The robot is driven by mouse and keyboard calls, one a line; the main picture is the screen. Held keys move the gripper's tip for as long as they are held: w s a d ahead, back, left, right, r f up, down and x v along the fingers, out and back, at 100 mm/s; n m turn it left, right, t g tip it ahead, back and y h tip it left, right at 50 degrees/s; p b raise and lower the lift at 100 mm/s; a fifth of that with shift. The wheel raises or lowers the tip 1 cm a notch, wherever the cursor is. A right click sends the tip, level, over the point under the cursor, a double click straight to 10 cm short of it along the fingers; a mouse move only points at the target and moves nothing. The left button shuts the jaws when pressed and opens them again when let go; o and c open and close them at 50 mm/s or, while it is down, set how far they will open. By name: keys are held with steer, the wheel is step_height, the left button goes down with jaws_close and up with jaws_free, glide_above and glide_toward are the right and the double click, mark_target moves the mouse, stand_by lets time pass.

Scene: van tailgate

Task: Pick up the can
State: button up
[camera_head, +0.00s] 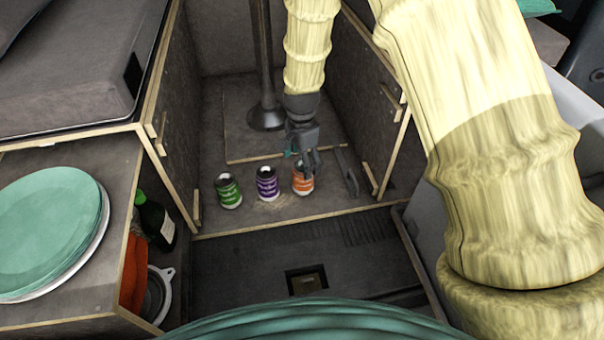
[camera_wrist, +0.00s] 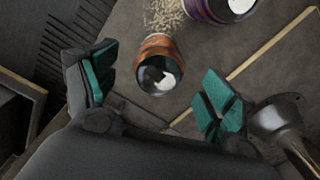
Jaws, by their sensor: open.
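Three cans stand in a row on the van floor in the head view: a green can (camera_head: 228,191), a purple can (camera_head: 267,183) and an orange can (camera_head: 303,180). My gripper (camera_head: 303,160) is over the orange can at the right end of the row and partly covers it. In the wrist view, the orange can (camera_wrist: 159,64) shows between and beyond the teal fingertips of my open gripper (camera_wrist: 156,86), with clear gaps on both sides. The purple can (camera_wrist: 221,8) is cut off at the top of the wrist view. I cannot tell the exact height above the can.
A dark table post (camera_head: 266,115) stands behind the cans; its base (camera_wrist: 278,113) is close to the right finger. Wooden cabinet walls (camera_head: 340,80) flank the floor area. A stack of teal plates (camera_head: 45,225) sits at left. Pale crumbs (camera_head: 272,203) lie near the cans.

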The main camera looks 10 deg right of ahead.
steer(key=shift+w+d+f, duration=0.1)
steer(key=shift+d+f, duration=0.05)
steer(key=shift+f, duration=2)
steer(key=shift+w+d+f, duration=0.1)
steer(key=shift+f, duration=2.05)
steer(key=c, duration=1.3)
